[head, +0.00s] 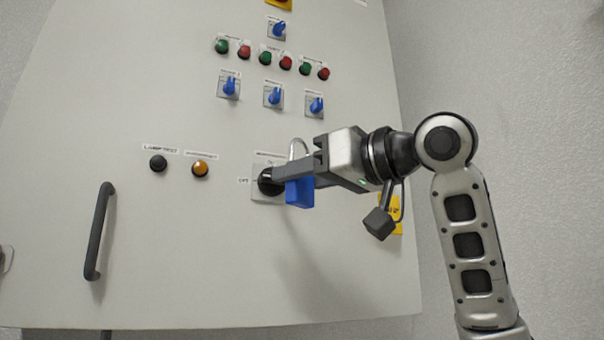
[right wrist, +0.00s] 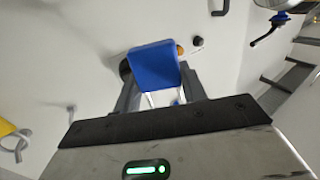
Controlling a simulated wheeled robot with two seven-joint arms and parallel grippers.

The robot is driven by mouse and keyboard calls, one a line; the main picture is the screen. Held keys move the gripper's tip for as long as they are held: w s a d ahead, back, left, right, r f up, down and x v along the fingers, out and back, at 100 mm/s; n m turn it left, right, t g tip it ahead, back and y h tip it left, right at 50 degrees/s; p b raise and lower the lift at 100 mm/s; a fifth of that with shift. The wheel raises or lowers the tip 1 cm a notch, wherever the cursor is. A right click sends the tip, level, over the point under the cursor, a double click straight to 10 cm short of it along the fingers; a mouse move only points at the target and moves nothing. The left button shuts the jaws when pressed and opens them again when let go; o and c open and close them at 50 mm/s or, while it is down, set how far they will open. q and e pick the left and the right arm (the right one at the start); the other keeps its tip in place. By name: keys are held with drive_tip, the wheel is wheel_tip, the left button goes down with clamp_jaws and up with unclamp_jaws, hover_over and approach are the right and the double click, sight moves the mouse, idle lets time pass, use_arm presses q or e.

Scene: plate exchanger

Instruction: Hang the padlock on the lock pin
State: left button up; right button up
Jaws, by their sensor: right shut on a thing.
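The padlock has a blue body (head: 299,192) and a thin silver shackle (head: 298,148) that stands up above my fingers. My right gripper (head: 302,174) is shut on the padlock, in front of the cabinet door. In the right wrist view the blue padlock (right wrist: 154,66) sits between my two fingers (right wrist: 160,88), its shackle toward the gripper palm. Right behind the padlock is a black rotary switch (head: 267,182) on a light plate marked OFF, partly covered by it. I cannot make out the lock pin or whether the padlock touches the switch. My left gripper is not seen.
The pale cabinet door (head: 190,260) carries a black button (head: 158,163), an orange button (head: 200,168), blue selector switches (head: 273,96) and green and red buttons above. A dark handle (head: 100,230) stands out at the left. The door below the switch is bare.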

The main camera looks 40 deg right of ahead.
use_arm(q)
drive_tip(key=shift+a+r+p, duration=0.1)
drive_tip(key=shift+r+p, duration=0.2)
drive_tip(key=shift+p, duration=0.4)
use_arm(e)
drive_tip(key=shift+w+d+f, duration=0.2)
drive_tip(key=shift+w+d, duration=0.15)
drive_tip(key=shift+w, duration=1.15)
drive_tip(key=shift+w+d+f, duration=0.25)
drive_tip(key=shift+w+d, duration=0.1)
drive_tip(key=shift+w, duration=1.2)
drive_tip(key=shift+w+d+f, duration=0.2)
drive_tip(key=shift+w+d, duration=0.15)
drive_tip(key=shift+w, duration=1.15)
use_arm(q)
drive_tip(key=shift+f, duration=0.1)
use_arm(e)
drive_tip(key=o, duration=1.1)
drive_tip(key=shift+f, duration=0.1)
